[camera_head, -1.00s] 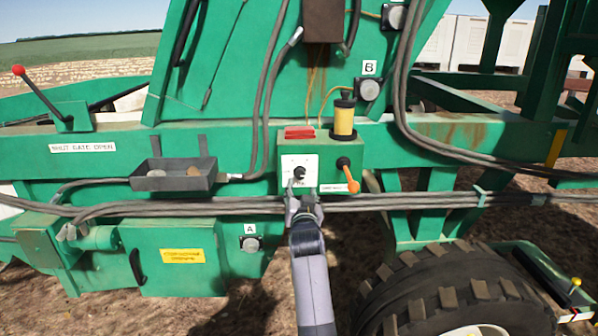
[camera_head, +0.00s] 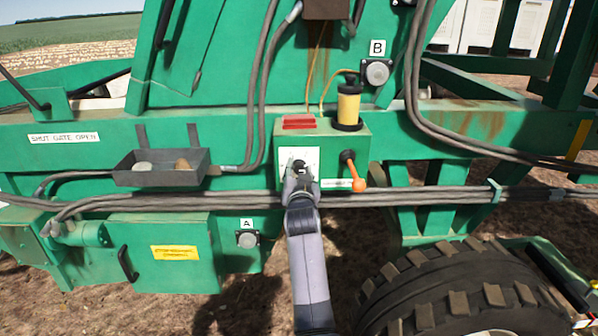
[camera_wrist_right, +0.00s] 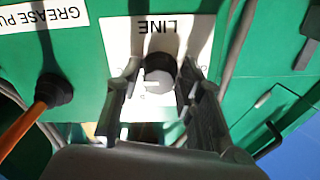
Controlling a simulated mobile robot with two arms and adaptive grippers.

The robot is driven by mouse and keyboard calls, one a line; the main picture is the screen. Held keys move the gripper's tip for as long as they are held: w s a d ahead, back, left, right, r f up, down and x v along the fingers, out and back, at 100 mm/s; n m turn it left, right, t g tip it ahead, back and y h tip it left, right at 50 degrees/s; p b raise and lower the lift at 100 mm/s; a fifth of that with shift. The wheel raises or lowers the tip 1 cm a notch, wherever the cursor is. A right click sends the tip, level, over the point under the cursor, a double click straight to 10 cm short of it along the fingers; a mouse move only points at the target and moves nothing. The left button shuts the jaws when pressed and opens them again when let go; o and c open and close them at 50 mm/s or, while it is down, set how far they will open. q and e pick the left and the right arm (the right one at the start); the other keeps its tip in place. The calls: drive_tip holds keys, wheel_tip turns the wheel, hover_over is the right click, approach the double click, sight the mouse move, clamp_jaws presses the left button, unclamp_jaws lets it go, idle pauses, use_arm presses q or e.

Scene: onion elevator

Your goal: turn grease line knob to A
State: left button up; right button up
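The grease line knob (camera_wrist_right: 160,66) is a round black knob with a pale grey face on a white plate (camera_wrist_right: 118,32) marked LINE, upside down in the right wrist view. In the head view the knob (camera_head: 299,164) shows as a dark spot on the green box, partly covered by my gripper. My right gripper (camera_wrist_right: 160,80) is open, with one finger on each side of the knob and a small gap visible. In the head view the right gripper (camera_head: 301,182) is over the plate's lower part. The position letters are mostly hidden or too small to read. My left gripper is not in view.
An orange-handled lever (camera_head: 356,178) sits just right of the plate. Grey hoses (camera_head: 400,199) run below the box. A yellow canister (camera_head: 348,103) stands on top. Fittings labelled A (camera_head: 247,239) and B (camera_head: 376,72) and a tray (camera_head: 150,176) are nearby.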

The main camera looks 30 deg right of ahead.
drive_tip(key=shift+d, duration=0.1)
drive_tip(key=c, duration=0.6)
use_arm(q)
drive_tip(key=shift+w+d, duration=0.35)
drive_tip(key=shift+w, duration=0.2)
use_arm(e)
clamp_jaws()
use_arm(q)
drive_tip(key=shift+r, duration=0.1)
